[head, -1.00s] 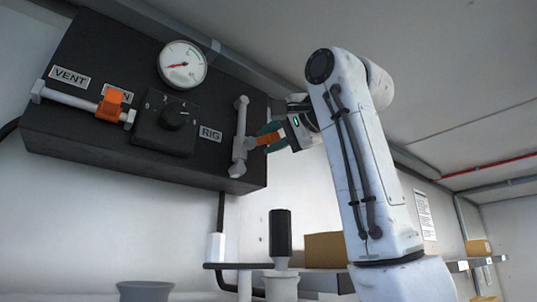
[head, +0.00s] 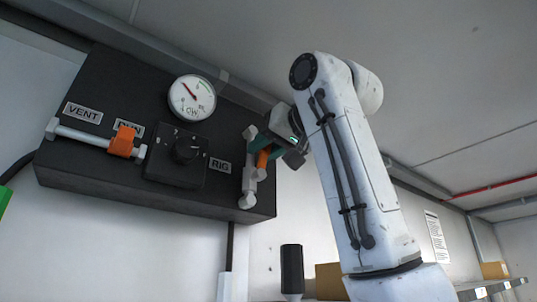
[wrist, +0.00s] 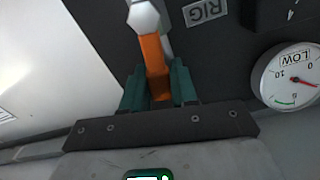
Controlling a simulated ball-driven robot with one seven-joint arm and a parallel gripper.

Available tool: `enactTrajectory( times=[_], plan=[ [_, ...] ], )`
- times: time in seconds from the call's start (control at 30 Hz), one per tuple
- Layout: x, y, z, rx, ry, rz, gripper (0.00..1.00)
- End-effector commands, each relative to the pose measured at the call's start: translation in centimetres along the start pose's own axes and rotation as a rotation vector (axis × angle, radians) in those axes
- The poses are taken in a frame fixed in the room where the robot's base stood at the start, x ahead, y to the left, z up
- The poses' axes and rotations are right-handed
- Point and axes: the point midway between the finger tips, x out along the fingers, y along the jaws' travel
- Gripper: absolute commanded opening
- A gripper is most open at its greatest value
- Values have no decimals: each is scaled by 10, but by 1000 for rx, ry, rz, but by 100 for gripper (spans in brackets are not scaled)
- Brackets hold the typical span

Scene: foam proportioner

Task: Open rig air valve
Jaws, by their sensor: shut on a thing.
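The rig air valve is a white vertical pipe with hex ends (head: 248,198) beside the RIG label (head: 220,165) on the black panel. Its orange lever (head: 263,158) lies close to the line of the pipe, tilted up. My gripper (head: 262,150) is shut on this lever from the upper right. In the wrist view the lever (wrist: 153,55) runs between the two teal fingers (wrist: 157,88), with a white hex end (wrist: 143,17) beyond it. The lever's far end is partly hidden by the fingers.
A gauge marked LOW (head: 192,98) has its needle toward upper left. A black knob (head: 186,150) sits below it. Another pipe with an orange lever (head: 122,141) is at the left. A black cylinder (head: 292,268) and a box (head: 329,280) stand below.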

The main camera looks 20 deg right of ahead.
Motion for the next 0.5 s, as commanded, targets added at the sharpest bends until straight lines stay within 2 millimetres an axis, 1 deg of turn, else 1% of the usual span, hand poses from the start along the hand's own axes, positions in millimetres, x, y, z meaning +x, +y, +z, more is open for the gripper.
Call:
enactTrajectory(
  times=[0.2, 0.5],
  plan=[
    [-1, -8, 2, -117, -6, 0, 0],
    [-1, -12, 4, -185, -7, 0, 0]
  ],
)
